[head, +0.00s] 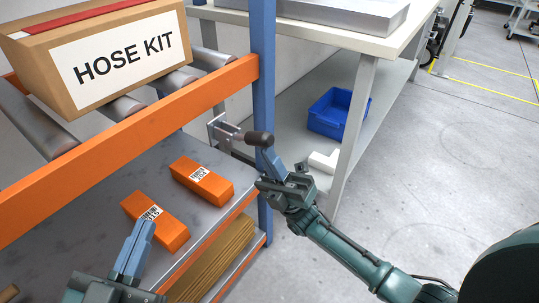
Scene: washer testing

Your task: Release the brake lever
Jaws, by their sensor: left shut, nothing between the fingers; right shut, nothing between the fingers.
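The brake lever (240,135) is a metal bar with a dark rounded grip, on a bracket at the blue rack post, below the orange beam. The lever points right, out past the post. My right gripper (266,153) is shut and empty, with its blue fingertips just below the dark grip. I cannot tell whether they touch it. My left gripper (146,224) is shut and empty at the lower left, in front of an orange box on the shelf.
A cardboard box labelled HOSE KIT (112,55) sits on rollers above the orange beam (130,142). Two orange boxes (201,179) lie on the grey shelf. A workbench (335,32) with a blue bin (338,113) below stands behind.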

